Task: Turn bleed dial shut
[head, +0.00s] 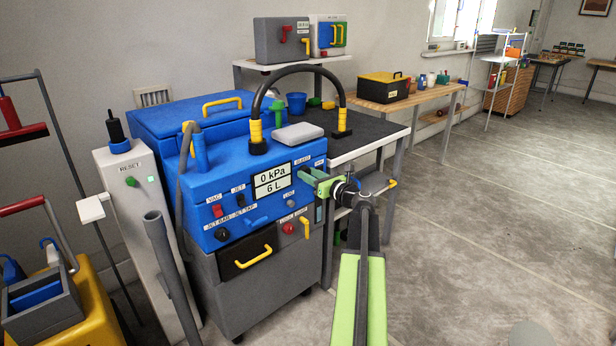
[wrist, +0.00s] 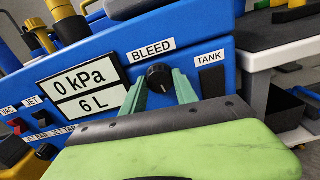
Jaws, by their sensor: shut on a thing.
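The bleed dial (wrist: 160,75) is a small round black knob under the BLEED label on the front of the blue machine (head: 228,185). A small pale mark shows near its top. My gripper (wrist: 161,84) has its two green fingers on either side of the dial, shut on it. In the head view my gripper (head: 309,176) reaches the upper right of the machine's front and hides the dial. The display (head: 271,181) reads 0 kPa and 6 L; it also shows in the wrist view (wrist: 83,93).
The TANK label (wrist: 211,58) and a dark strip lie just right of the dial. Switches marked VAC and JET (head: 218,210) sit left of the display. The floor (head: 480,230) at right is clear.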

